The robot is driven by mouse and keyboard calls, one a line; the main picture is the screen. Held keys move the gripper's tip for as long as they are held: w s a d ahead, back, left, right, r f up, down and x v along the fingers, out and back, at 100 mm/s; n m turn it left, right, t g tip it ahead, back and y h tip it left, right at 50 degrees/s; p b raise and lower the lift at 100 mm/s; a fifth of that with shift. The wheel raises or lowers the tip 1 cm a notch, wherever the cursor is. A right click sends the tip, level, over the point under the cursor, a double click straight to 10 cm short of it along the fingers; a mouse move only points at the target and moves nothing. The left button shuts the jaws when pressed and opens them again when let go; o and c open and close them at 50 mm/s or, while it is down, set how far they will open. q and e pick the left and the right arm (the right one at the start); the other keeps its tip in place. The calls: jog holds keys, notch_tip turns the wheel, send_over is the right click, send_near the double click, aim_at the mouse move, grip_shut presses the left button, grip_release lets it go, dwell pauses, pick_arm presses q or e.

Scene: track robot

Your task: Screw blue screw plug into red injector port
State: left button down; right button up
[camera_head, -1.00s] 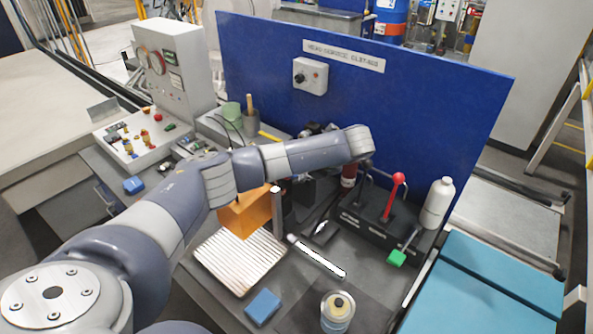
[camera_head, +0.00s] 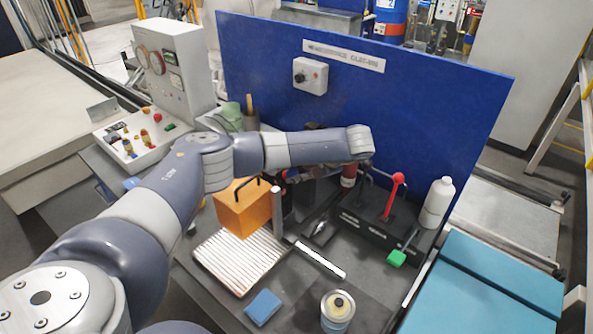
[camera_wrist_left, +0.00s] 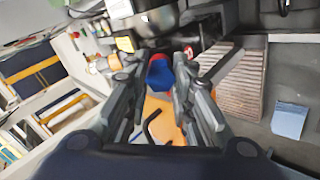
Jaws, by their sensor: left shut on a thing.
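In the left wrist view, my left gripper (camera_wrist_left: 160,82) is shut on the blue screw plug (camera_wrist_left: 159,76), which shows between the fingertips. A red patch sits at the far side of the blue part; I cannot tell whether it belongs to the plug or to the red injector port behind it. In the head view, my left arm reaches across the bench and its gripper is largely hidden behind the forearm, near the orange box. I cannot make out the injector port clearly. My right gripper is not in view.
An orange box (camera_head: 240,212) with a black handle stands by a ribbed tray (camera_head: 238,262). A blue block (camera_head: 263,306) and a can (camera_head: 337,313) are in front. A black fixture with a red-knobbed lever (camera_head: 391,195) and a white bottle (camera_head: 437,203) stand right. A blue panel (camera_head: 420,100) closes the back.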

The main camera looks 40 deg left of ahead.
pick_arm(q)
jog(key=shift+m, duration=0.4)
jog(key=shift+d+m, duration=0.15)
jog(key=shift+m, duration=0.25)
jog(key=shift+s+f+m, duration=0.15)
jog(key=shift+m, duration=0.15)
jog(key=c, duration=1.3)
grip_release()
jog(key=shift+a, duration=0.2)
jog(key=shift+c, duration=0.9)
